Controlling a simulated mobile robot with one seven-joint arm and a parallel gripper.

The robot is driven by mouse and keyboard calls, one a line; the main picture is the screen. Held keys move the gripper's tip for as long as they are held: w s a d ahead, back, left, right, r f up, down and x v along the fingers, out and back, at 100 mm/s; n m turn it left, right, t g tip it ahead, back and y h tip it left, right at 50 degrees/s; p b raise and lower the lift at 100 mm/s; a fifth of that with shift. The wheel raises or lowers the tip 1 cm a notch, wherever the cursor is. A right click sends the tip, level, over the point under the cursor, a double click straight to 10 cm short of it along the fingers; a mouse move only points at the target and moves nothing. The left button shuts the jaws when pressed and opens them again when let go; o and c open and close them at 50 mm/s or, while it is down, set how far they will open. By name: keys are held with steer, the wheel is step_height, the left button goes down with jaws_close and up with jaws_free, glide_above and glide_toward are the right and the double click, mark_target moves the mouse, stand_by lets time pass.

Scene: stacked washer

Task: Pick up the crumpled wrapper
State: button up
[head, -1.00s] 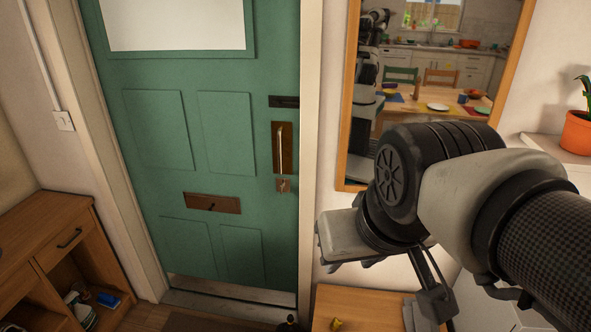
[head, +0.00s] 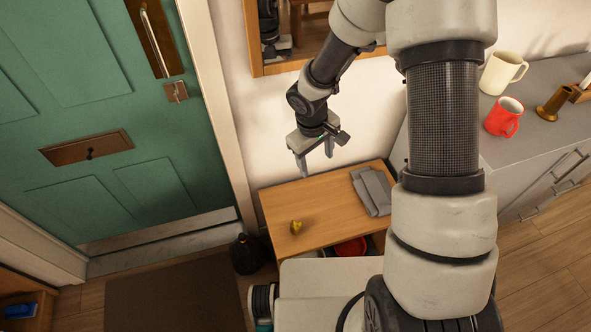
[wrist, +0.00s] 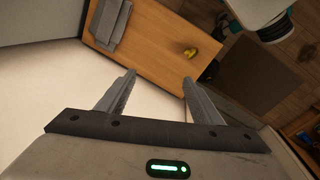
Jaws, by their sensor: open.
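A small gold crumpled wrapper (head: 296,227) lies on the left part of a low wooden table (head: 325,208). It also shows in the wrist view (wrist: 190,52), beyond the fingertips. My gripper (head: 315,165) is open and empty, with its fingers pointing down near the table's back edge. It is apart from the wrapper, above and behind it. In the wrist view my gripper (wrist: 158,77) has its two fingers spread with nothing between them.
A folded grey cloth (head: 372,191) lies on the table's right side. A red item (head: 350,247) sits beneath the tabletop. A dark vase (head: 245,255) stands on the floor at left. A cream mug (head: 502,72) and a red mug (head: 504,117) stand on the grey cabinet.

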steer(key=s+a+f+n+g+y+b, duration=0.1)
steer(key=s+a+f, duration=0.15)
steer(key=f, duration=0.55)
steer(key=s+a+f+b, duration=0.1)
steer(key=a+f, duration=0.2)
steer(key=f, duration=0.5)
steer(key=b, duration=0.2)
glide_above(297, 223)
steer(key=shift+n, duration=0.3)
steer(key=f, duration=1)
steer(key=shift+s+a+f, duration=0.25)
steer(key=shift+s+f, duration=0.05)
steer(key=shift+f, duration=0.1)
steer(key=shift+w+d+f+b, duration=0.15)
steer(key=shift+f+b, duration=0.15)
steer(key=shift+f, duration=1.15)
steer(key=shift+w+d+f+b, duration=0.1)
steer(key=shift+f+b, duration=0.15)
steer(key=shift+f, duration=1.2)
steer(key=shift+c, duration=0.4)
steer(key=c, duration=1)
